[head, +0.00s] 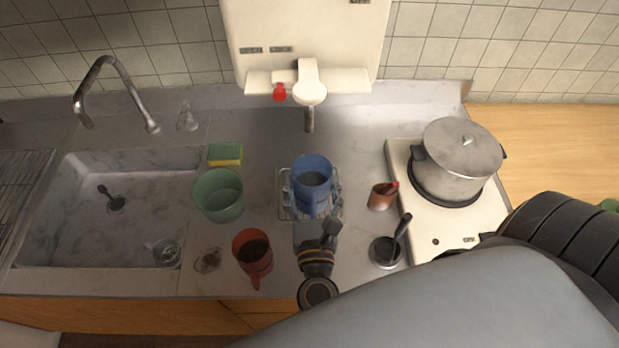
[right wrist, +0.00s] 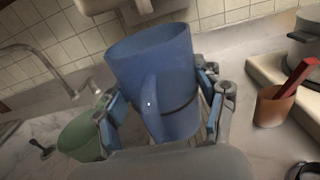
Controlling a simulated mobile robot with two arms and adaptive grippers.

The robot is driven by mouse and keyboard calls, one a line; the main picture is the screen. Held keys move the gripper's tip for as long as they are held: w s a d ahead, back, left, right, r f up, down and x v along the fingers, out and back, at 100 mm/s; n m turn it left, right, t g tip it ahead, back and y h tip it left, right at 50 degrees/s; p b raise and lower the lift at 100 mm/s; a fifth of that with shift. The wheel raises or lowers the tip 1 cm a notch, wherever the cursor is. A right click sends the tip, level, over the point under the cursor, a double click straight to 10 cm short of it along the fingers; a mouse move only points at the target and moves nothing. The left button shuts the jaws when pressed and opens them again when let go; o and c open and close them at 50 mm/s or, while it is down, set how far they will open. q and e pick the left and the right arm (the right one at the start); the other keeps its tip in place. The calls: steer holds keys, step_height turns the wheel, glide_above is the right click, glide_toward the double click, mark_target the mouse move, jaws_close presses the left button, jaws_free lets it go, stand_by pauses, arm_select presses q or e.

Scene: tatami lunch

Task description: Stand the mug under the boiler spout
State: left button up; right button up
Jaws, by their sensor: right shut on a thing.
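The blue mug (head: 312,170) is in my right gripper (head: 314,194), whose fingers close around its sides. In the right wrist view the mug (right wrist: 150,70) looks roughly upright between the fingers (right wrist: 160,104), its handle toward the camera. The white boiler (head: 305,35) hangs on the tiled wall, and its metal spout (head: 309,119) points down. In the head view the mug is over the small wire rack (head: 287,212), in front of the spout. I cannot tell whether its base touches the rack. My left gripper is out of view.
A green cup (head: 217,207) and a red mug (head: 252,262) stand left of the rack, near a sponge (head: 225,155) and the sink (head: 110,240). Right are a brown cup (head: 379,200), a small black pan (head: 384,252) and a pot (head: 455,170) on a hotplate (head: 400,165).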

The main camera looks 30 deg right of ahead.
mark_target(310, 176)
steer(key=w+f, duration=0.1)
steer(key=w+d, duration=0.1)
steer(key=w, duration=0.1)
steer(key=w+d+f, duration=0.1)
steer(key=shift+w+f+b, duration=0.2)
steer(key=shift+f+b, duration=0.15)
steer(key=shift+b, duration=0.05)
steer(key=w+f+b, duration=0.1)
steer(key=f+b, duration=0.1)
steer(key=w+d+f+b, duration=0.1)
steer(key=f+b, duration=0.1)
steer(key=f, duration=0.1)
steer(key=w+d+f+b, duration=0.1)
steer(key=w+f+b, duration=0.1)
steer(key=f, duration=0.1)
steer(key=shift+f, duration=0.2)
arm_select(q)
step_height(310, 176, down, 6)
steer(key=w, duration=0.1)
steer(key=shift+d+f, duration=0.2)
arm_select(e)
steer(key=shift+a+r, duration=0.1)
steer(key=o, duration=1.2)
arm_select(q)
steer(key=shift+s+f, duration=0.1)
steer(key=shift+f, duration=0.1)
